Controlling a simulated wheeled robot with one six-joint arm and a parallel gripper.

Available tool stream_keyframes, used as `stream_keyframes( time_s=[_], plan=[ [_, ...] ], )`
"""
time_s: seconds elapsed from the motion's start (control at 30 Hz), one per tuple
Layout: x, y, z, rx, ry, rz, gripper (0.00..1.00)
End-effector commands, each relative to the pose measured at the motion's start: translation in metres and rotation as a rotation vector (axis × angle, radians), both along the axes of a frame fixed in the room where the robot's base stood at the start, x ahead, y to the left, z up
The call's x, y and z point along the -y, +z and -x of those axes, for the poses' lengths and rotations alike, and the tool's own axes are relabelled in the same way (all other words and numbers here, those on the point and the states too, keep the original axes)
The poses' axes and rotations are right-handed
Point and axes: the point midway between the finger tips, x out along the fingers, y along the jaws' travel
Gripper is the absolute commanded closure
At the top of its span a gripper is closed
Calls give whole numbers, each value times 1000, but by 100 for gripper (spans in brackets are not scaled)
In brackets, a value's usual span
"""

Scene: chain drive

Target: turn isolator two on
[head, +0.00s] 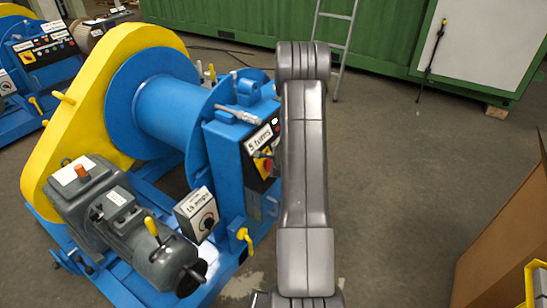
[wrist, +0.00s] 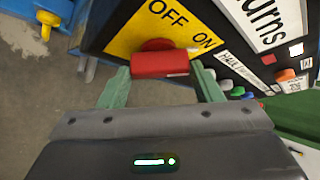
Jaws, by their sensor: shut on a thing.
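The isolator's red handle (wrist: 160,63) sits on a yellow plate (wrist: 130,40) marked OFF and ON in the wrist view. My gripper (wrist: 160,72) has its two green fingers at the ends of the handle, shut on it. The plate's lettering slants in this view, and I cannot tell for sure which mark the handle points to. In the head view the isolator (head: 265,164) is on the dark panel of the near blue winch, under a white "turns" label (head: 259,139). My gripper is hidden behind my arm there. No number two is legible on it.
Small coloured buttons and a red square line the panel (wrist: 240,75) beside the plate. A yellow-handled valve (head: 245,238) is below the panel. Another blue winch with a similar panel (head: 42,47) stands at the far left. A cardboard box (head: 500,240) is at right; open floor lies between.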

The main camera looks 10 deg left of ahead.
Motion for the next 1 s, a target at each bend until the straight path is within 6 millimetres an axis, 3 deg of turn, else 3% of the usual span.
stream_keyframes(
  time_s=[0.7,0.73,0.8,0.83,1.0],
  plan=[
    [0,0,-1,-31,-18,-12,64],
    [0,0,-1,-31,-18,-12,37],
    [0,0,-1,-31,-18,-12,23],
    [0,0,-1,-31,-18,-12,19],
    [0,0,-1,-31,-17,-12,19]
  ],
)
